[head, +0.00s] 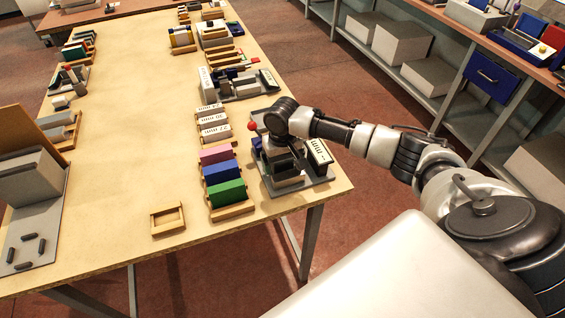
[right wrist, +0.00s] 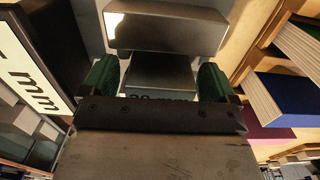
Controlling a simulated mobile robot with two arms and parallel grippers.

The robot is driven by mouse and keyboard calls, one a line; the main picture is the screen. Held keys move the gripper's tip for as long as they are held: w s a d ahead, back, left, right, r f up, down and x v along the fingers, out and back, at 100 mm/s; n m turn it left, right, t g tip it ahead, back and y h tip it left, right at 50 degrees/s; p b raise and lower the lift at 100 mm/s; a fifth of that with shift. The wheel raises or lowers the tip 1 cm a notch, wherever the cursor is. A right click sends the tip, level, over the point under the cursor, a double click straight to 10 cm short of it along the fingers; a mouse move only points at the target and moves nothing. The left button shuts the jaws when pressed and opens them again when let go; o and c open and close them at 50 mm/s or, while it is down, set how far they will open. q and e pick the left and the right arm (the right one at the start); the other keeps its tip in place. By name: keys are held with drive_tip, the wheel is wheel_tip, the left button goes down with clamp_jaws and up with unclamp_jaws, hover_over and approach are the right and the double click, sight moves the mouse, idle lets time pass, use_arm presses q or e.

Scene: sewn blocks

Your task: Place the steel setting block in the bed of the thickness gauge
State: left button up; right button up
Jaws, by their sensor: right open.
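The thickness gauge (head: 312,184) stands at the table's right edge in the head view, with a white "mm" sign on its right side. The sign also shows at the left of the right wrist view (right wrist: 30,75). My right gripper (right wrist: 158,82) is over the gauge, pointing down, with its green-padded fingers apart. A steel setting block (right wrist: 160,72) with a partly hidden "mm" marking lies between the fingers. I cannot tell whether it touches the pads or is fully seated in the bed. A thicker metal bar (right wrist: 165,30) is just beyond it. My left gripper is not in view.
Left of the gauge, a wooden rack holds pink (head: 216,154), blue (head: 221,171) and green (head: 226,192) blocks. An empty wooden tray (head: 167,218) lies nearer the front. The table's middle is clear.

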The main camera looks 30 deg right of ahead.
wheel_tip(320, 180, up, 12)
drive_tip(key=shift+f+b, duration=0.15)
drive_tip(key=shift+b, duration=0.5)
